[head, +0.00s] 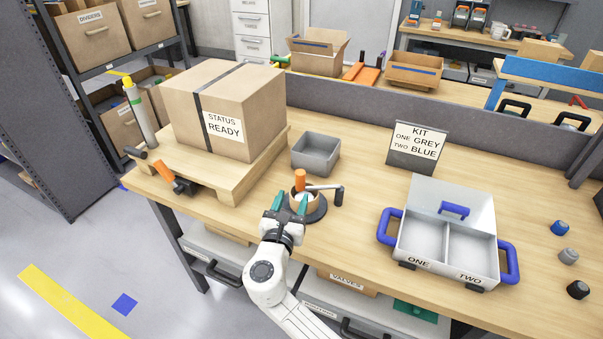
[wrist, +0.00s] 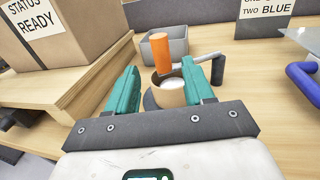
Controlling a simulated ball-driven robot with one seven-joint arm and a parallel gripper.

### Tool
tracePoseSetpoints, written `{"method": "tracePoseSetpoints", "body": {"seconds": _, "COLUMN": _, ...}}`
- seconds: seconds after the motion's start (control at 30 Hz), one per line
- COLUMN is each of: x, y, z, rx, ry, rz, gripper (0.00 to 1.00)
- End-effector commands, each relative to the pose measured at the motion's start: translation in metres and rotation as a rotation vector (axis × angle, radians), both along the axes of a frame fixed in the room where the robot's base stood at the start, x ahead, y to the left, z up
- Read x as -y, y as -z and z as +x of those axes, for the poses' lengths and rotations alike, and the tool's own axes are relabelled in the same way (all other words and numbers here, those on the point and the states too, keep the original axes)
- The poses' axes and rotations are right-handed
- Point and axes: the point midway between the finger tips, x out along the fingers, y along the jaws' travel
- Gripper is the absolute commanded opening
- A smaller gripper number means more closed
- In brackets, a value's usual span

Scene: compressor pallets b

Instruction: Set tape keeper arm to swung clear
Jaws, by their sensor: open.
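The tape keeper arm (head: 322,187) is a grey bar running from a dark post (head: 339,196) on the right to an upright orange handle (head: 300,179). The bar lies across the top of a tan tape roll (head: 311,205) on a dark round base. In the wrist view the orange handle (wrist: 160,52) stands ahead, between the teal fingers as pictured, with the bar (wrist: 205,58) leading right to the post. My gripper (head: 290,202) is open and empty, on the near side of the roll. Its fingers partly hide the roll; whether they touch it I cannot tell.
A large "STATUS READY" carton (head: 225,110) sits on a wooden pallet (head: 205,168) to the left. A grey bin (head: 316,153) stands behind the roll. A two-compartment case (head: 445,240) with blue handles is to the right. Bare bench lies between the post and the case.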

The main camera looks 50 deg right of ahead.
Motion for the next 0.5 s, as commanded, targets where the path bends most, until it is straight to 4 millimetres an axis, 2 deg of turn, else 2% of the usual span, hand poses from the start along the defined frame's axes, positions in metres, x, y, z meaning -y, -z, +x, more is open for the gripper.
{"method": "tracePoseSetpoints", "body": {"seconds": 0.2, "x": 0.036, "y": -0.002, "z": 0.020, "rx": 0.001, "ry": 0.005, "rz": 0.001, "gripper": 0.52}}
{"method": "tracePoseSetpoints", "body": {"seconds": 0.5, "x": 0.071, "y": 0.000, "z": 0.042, "rx": 0.000, "ry": 0.003, "rz": 0.000, "gripper": 0.52}}
